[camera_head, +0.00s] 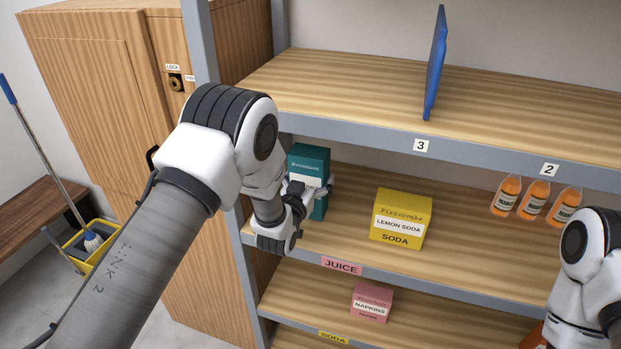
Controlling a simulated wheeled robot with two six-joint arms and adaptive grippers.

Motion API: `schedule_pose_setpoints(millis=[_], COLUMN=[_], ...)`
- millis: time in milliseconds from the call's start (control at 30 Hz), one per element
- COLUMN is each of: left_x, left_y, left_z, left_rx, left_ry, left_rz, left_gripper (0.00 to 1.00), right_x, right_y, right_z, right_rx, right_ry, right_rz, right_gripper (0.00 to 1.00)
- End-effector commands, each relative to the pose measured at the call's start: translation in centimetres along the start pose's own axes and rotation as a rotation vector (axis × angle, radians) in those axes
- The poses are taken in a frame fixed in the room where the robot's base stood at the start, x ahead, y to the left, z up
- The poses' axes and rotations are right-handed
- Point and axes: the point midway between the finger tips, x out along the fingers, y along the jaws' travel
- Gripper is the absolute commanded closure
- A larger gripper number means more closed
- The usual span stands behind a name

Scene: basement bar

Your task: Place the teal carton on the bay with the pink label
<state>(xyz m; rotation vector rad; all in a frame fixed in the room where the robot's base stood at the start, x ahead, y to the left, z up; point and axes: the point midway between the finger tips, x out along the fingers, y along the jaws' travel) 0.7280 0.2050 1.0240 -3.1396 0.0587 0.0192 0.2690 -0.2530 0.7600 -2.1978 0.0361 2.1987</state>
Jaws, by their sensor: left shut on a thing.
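The teal carton (308,164) stands upright at the left end of the middle shelf (345,207), with a white label partly hidden by my gripper. My left gripper (318,190) is shut on the teal carton, at its lower front. The pink label (342,266) reads JUICE and sits on the front edge of that shelf, a little right of and below the carton. I cannot tell whether the carton rests on the shelf board. My right arm shows at the lower right, but its gripper is not in view.
A yellow lemon soda box (400,218) stands right of the carton. Orange bottles (533,200) are farther right. A blue panel (436,65) stands on the shelf above. A pink napkins box (371,303) is on the shelf below. A grey upright (201,45) is at left.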

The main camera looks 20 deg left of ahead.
Motion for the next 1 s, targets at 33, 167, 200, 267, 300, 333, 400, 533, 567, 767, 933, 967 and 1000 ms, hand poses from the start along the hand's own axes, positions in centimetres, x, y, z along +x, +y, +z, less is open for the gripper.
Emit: schedule_pose_setpoints(millis=[33,167,200,267,300,333,400,533,567,767,933,967,1000], left_x=[0.1,0.1,0.1,0.1,0.1,0.1,0.1,0.0,0.0,0.0,-1.2,-1.8,-2.7], left_y=[0.0,0.0,0.0,0.0,0.0,0.0,0.0,0.0,0.0,0.0,0.0,0.0,0.0], left_z=[0.9,1.2,1.2,1.2,1.2,1.2,1.4,1.6,1.6,1.5,1.6,1.7,1.8], left_rx=[0.000,0.000,0.000,-0.001,-0.001,-0.001,-0.001,-0.001,-0.001,-0.001,-0.001,-0.001,0.000], left_ry=[0.008,0.009,0.009,0.009,0.009,0.009,0.009,0.003,0.003,0.003,0.002,0.001,0.001], left_rz=[0.000,0.000,0.000,-0.001,0.000,-0.001,0.000,-0.001,-0.001,0.000,0.000,0.000,0.000], left_gripper=[0.76,0.76,0.76,0.76,0.76,0.76,0.76,0.00,0.00,0.00,0.00,0.00,0.00], right_x=[0.9,0.9,0.8,0.8,0.8,0.8,1.0,1.0,1.0,0.9,1.4,1.7,2.0], right_y=[0.0,0.0,0.0,0.0,0.0,0.0,0.0,0.0,0.0,0.0,0.0,0.0,0.0], right_z=[0.0,0.0,0.0,0.0,0.0,0.0,0.0,0.0,0.0,0.0,0.0,0.0,0.0], right_rx=[0.000,0.000,0.000,0.000,0.000,0.000,0.000,0.000,0.000,0.000,0.000,0.000,0.000], right_ry=[0.000,0.000,0.000,0.000,0.000,0.000,0.000,0.000,0.000,0.000,0.000,0.000,0.000], right_rz=[0.000,0.000,0.000,0.000,0.000,0.000,0.000,0.000,0.000,0.000,0.000,0.000,0.000], right_gripper=[0.60,0.60,0.60,0.60,0.60,0.60,0.60,0.60,0.60,0.60,0.60,0.60,0.60])
